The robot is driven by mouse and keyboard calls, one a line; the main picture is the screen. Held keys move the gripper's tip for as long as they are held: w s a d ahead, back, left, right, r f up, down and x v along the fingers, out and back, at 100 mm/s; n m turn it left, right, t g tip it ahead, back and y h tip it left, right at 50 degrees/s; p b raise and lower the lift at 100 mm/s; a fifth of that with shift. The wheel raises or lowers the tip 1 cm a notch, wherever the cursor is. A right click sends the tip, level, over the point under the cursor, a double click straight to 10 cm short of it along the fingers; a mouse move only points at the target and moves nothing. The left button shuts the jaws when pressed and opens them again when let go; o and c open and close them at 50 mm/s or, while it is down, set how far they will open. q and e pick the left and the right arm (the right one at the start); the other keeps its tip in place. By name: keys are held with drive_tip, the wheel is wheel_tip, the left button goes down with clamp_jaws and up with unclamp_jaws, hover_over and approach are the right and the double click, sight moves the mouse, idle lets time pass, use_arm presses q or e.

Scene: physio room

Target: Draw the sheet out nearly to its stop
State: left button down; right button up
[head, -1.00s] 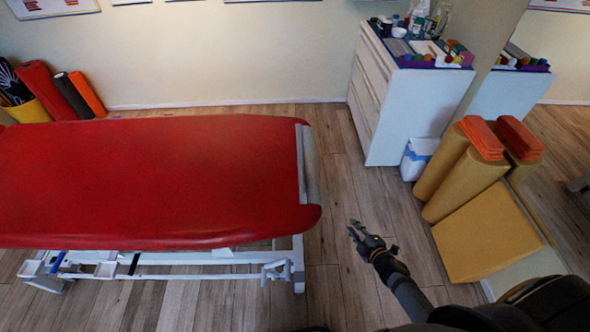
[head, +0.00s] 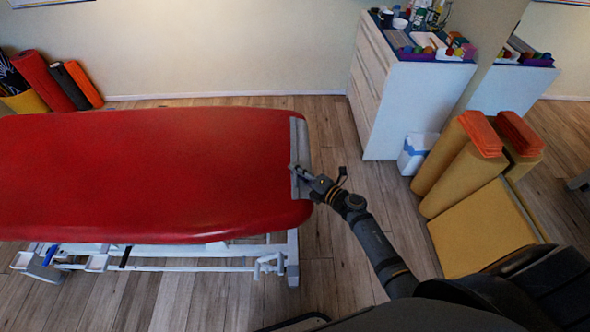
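The treatment couch (head: 150,170) has a bare red top; no sheet shows spread over it. A pale grey roll or bar (head: 299,140) lies across its right end, probably where the sheet is held; I cannot make out a loose sheet edge. My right gripper (head: 302,174) is at the front part of this roll, its fingertips over or touching it. The fingers are too small to tell whether they are open or shut on anything. My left gripper is not in view.
A white drawer cabinet (head: 410,110) with small items on top stands at the back right, a white bin (head: 412,155) beside it. Yellow bolsters (head: 460,180) and a yellow wedge (head: 480,235) stand at right. Rolled mats (head: 85,85) lean at the back left.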

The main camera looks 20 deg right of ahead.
drive_tip(key=shift+w+a+f, duration=0.1)
drive_tip(key=shift+w+a, duration=0.2)
drive_tip(key=shift+w, duration=0.2)
drive_tip(key=shift+c, duration=0.3)
clamp_jaws()
